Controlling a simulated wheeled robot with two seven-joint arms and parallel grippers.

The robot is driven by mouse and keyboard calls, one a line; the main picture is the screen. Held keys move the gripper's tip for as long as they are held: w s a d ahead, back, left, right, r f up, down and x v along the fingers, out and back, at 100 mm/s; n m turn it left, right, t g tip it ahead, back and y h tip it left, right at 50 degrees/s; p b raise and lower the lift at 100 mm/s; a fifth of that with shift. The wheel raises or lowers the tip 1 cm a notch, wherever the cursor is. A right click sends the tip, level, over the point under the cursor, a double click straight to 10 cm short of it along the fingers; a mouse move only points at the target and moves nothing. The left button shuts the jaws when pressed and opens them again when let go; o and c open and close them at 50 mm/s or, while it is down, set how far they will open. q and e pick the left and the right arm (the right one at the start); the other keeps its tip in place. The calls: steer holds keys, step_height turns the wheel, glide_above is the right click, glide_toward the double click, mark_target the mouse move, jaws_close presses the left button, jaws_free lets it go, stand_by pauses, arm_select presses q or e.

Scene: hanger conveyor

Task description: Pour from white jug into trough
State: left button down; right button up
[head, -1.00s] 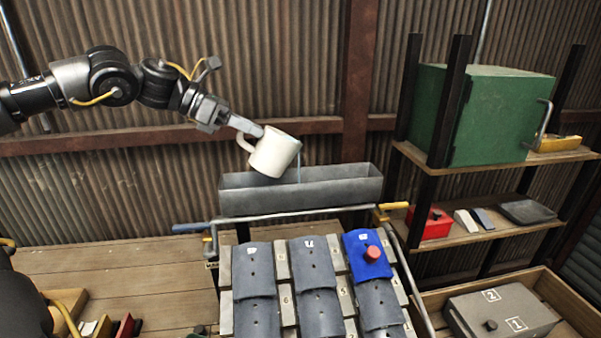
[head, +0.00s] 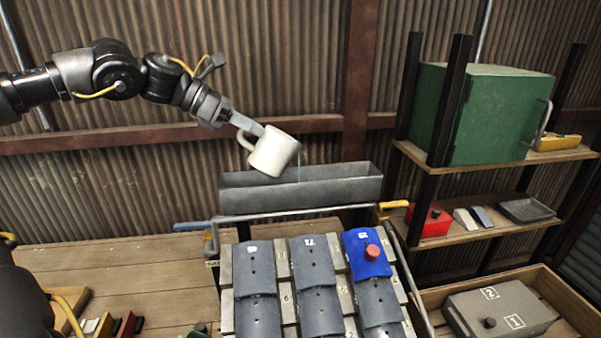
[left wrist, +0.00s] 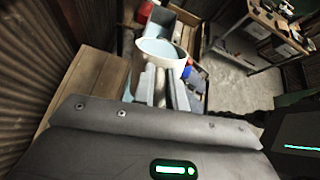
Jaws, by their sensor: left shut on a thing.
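The white jug (head: 272,153) is tilted to the right above the grey metal trough (head: 300,192). A thin pale stream falls from its lip into the trough. My left gripper (head: 250,130) is shut on the jug, at its handle side. In the left wrist view the jug (left wrist: 160,50) stands beyond my left gripper's fingers (left wrist: 156,84), with pale blue liquid inside. The trough's inside floor is hidden in the head view. My right gripper is not in view; a dark arm part of mine shows at the lower left.
A conveyor of grey slats (head: 255,275) lies before the trough, with a blue plate (head: 366,255) bearing a red knob. A shelf at right holds a green box (head: 490,115) and a red box (head: 428,221). A grey case (head: 497,308) sits in a wooden crate at lower right.

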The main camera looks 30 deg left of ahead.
arm_select(q)
steer(key=shift+w+d+r+y+p, duration=0.15)
steer(key=shift+r+y+p, duration=0.15)
steer(key=shift+p, duration=0.1)
steer(key=shift+g, duration=0.3)
stand_by(0.5)
steer(key=shift+w+d+r+g+y+p, duration=0.2)
steer(key=shift+g+y+p, duration=0.1)
steer(key=shift+p, duration=0.45)
steer(key=shift+d+p, duration=0.1)
steer(key=shift+p, duration=0.2)
stand_by(0.3)
steer(key=shift+w+d+r+g+y+p, duration=0.15)
steer(key=shift+w+g+y+p, duration=0.05)
steer(key=shift+g+y+p, duration=0.3)
